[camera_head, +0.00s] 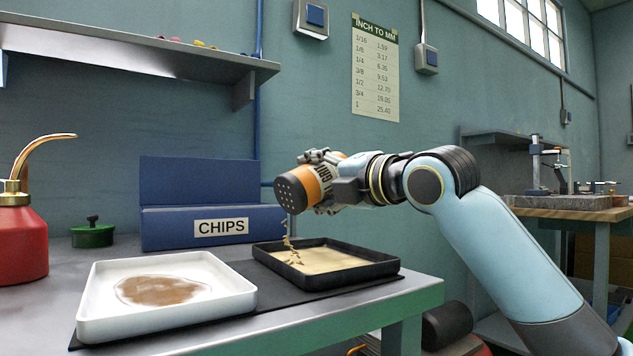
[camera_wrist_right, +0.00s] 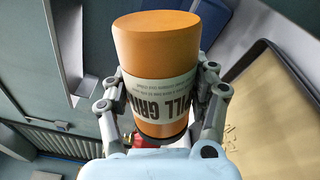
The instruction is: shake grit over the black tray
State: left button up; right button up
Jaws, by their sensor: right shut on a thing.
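My right gripper (camera_head: 328,182) is shut on an orange shaker (camera_head: 297,188) with a dark perforated cap and a white label. The shaker is tilted, its cap facing left and down. Tan grit (camera_head: 289,243) falls from the cap into the black tray (camera_head: 395,266). A layer of tan grit covers the tray's floor. In the right wrist view, the fingers (camera_wrist_right: 163,95) clasp the orange shaker (camera_wrist_right: 155,45) on both sides around its label. My left gripper is not in view.
A white tray (camera_head: 90,316) with a brown puddle stands left of the black tray, both on a dark mat (camera_head: 290,299). Behind are a blue CHIPS bin (camera_head: 165,228) and a green lidded pot (camera_head: 92,236). A red oil can (camera_head: 20,245) stands far left. A shelf (camera_head: 120,56) hangs above.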

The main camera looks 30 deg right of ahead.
jog(key=shift+d+x, duration=0.2)
jog(key=shift+x, duration=0.95)
jog(key=shift+d+x, duration=0.2)
jog(key=shift+x, duration=0.9)
jog(key=shift+s+d+r+p, duration=0.25)
jog(key=shift+s+d+p, duration=0.2)
jog(key=shift+s, duration=0.15)
jog(key=shift+s+d+r+p, duration=0.2)
jog(key=shift+s+d+p, duration=0.1)
jog(key=shift+s+d, duration=0.3)
jog(key=shift+s+d+r+p, duration=0.25)
jog(key=shift+s+d+p, duration=0.15)
jog(key=shift+s, duration=0.25)
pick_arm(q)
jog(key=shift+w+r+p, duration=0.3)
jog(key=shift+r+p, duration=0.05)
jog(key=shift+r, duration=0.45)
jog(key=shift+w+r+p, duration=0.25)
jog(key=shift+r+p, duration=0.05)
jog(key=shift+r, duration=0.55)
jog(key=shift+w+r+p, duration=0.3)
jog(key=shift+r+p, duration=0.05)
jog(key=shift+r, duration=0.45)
pick_arm(e)
jog(key=shift+s+d+r, duration=0.2)
jog(key=shift+s+d, duration=0.25)
jog(key=shift+s, duration=0.25)
jog(key=shift+s+d+r, duration=0.2)
jog(key=shift+s+d, duration=0.2)
jog(key=shift+s, duration=0.3)
